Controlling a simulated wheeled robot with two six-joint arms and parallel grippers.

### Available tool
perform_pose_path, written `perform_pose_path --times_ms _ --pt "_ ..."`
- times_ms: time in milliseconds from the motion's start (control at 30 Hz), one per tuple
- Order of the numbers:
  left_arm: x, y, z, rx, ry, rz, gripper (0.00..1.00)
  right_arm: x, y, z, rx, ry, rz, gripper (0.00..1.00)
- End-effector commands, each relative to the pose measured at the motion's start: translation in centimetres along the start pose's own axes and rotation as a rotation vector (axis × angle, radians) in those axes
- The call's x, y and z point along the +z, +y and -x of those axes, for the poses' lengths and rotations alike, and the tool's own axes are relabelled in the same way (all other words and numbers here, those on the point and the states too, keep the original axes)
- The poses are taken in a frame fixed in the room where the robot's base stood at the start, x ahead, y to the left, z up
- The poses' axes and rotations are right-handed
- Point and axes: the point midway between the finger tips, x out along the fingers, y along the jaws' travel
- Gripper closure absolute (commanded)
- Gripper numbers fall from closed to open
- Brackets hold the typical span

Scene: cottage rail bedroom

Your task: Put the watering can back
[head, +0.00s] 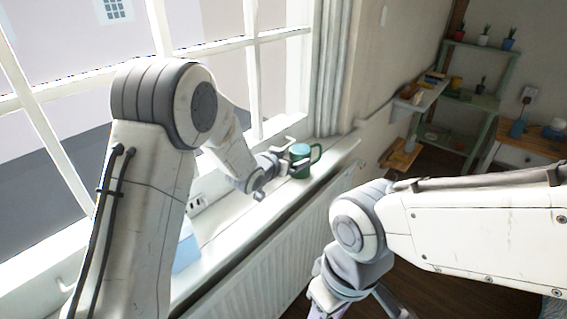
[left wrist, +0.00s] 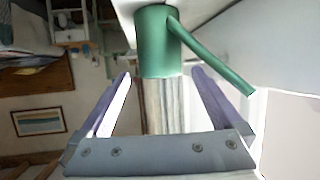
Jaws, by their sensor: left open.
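The green watering can (head: 301,169) stands on the white window sill (head: 222,220), near its far end. In the left wrist view the can (left wrist: 157,45) shows beyond the fingertips, with its spout pointing to the lower right. My left gripper (head: 288,158) is at the can's near side, open. In the left wrist view its two fingers (left wrist: 160,78) are spread, with the can ahead of the gap. Whether a finger touches the can I cannot tell. My right arm comes in from the right; its gripper end is cut off at the bottom edge, so its jaws cannot be made out.
The window panes stand close along the sill's left side. A radiator (head: 262,250) is below the sill. A green shelf rack (head: 472,95) with small potted plants stands at the far right, beside a wooden-topped cabinet (head: 520,152). A pale blue object (head: 186,250) is on the near sill.

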Motion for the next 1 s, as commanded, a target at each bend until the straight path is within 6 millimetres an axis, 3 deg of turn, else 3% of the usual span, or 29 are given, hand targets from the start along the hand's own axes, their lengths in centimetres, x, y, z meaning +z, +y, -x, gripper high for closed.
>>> perform_pose_path --times_ms 200,533,667,767,833,1000 --pt "0.0 -0.1 3.8 -0.001 0.001 0.000 0.00 0.0 0.0 -0.5 0.000 0.000 0.000 0.50" --pt "0.0 0.2 5.3 0.000 -0.005 -0.001 0.00 0.0 0.0 -0.6 0.000 0.000 0.000 0.50" --pt "0.3 1.6 6.3 -0.008 -0.071 -0.013 0.00 0.0 0.0 -0.5 0.000 0.000 0.000 0.50" --pt "1.4 4.1 8.9 -0.018 -0.202 -0.031 0.00 0.0 0.0 -0.5 0.000 0.000 0.000 0.50" --pt "2.9 6.5 12.0 -0.018 -0.333 -0.044 0.00 0.0 0.0 -0.5 0.000 0.000 0.000 0.50" --pt "8.0 11.9 22.0 0.030 -0.679 -0.075 0.00 0.0 0.0 -0.6 0.000 0.000 0.000 0.50"
